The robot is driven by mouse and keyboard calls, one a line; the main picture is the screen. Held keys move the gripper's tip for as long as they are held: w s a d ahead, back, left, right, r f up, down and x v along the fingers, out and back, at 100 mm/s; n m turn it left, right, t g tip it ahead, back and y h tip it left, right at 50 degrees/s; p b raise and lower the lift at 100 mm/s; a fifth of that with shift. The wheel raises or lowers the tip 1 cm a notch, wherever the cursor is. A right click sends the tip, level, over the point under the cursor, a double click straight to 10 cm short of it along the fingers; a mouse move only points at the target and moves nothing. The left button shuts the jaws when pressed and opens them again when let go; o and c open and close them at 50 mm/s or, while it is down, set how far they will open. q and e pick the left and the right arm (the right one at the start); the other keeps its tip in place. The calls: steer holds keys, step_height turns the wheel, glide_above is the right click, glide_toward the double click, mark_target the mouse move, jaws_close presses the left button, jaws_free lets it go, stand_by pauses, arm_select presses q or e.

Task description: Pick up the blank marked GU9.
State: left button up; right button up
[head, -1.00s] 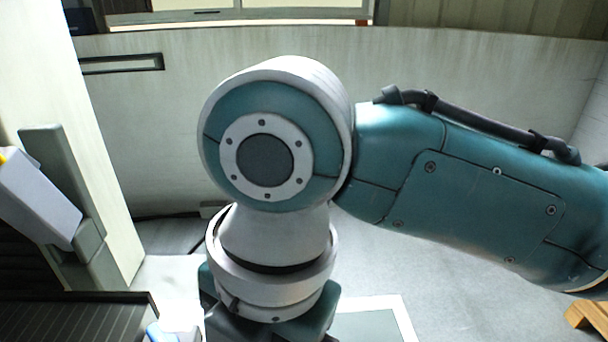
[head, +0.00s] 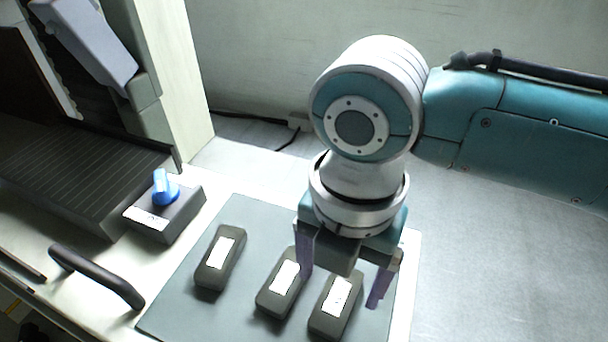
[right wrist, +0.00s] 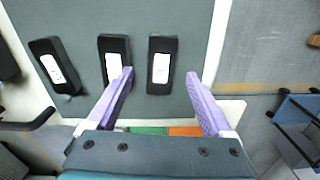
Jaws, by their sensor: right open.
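Three dark grey blanks with white labels lie in a row on a grey-green mat (head: 240,205). They are the left blank (head: 209,277), the middle blank (head: 268,303) and the right blank (head: 326,325). The label marks are too small to read, so I cannot tell which is GU9. My right gripper (head: 340,290) points down over the right part of the mat, open and empty. One finger overlaps the middle blank in view. In the right wrist view, the right blank (right wrist: 161,88) shows between the fingertips (right wrist: 159,73). My left gripper is not in view.
A grey box with a blue knob (head: 165,190) stands left of the mat. A dark handle (head: 97,275) is at the bench's front left. A ribbed dark panel (head: 70,170) lies behind it. A pale wall (head: 270,60) is at the back.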

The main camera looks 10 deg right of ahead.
mark_target(338, 297)
steer(key=shift+s+f, duration=0.1)
steer(key=shift+f, duration=1.45)
steer(key=shift+c, duration=0.3)
jaws_close()
